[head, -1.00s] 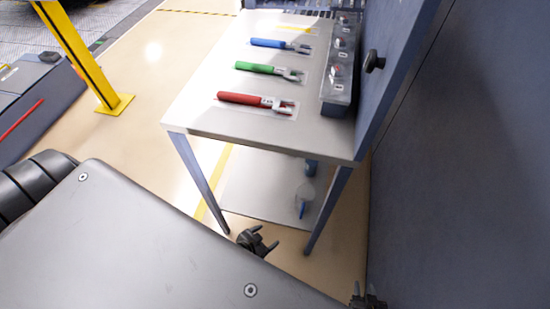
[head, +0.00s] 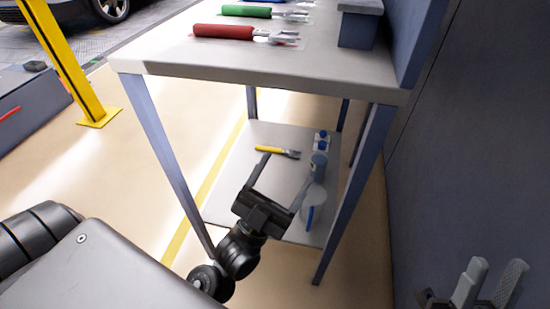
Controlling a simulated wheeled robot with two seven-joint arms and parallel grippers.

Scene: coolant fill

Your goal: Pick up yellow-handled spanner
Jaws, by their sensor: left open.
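The yellow-handled spanner (head: 276,150) lies on the lower shelf (head: 228,190) of the workbench, its yellow handle to the left and its metal head to the right. My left gripper (head: 285,172) is open, with its two fingers spread and pointing at the lower shelf. In the picture its left fingertip is just below the spanner's handle; I cannot tell the gap in depth. Nothing is between its fingers. My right gripper (head: 496,268) is at the lower right, away from the bench, with its fingers apart and empty.
The bench top (head: 270,66) overhangs the shelf. A red-handled spanner (head: 224,31) and a green-handled one (head: 247,11) lie on top.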

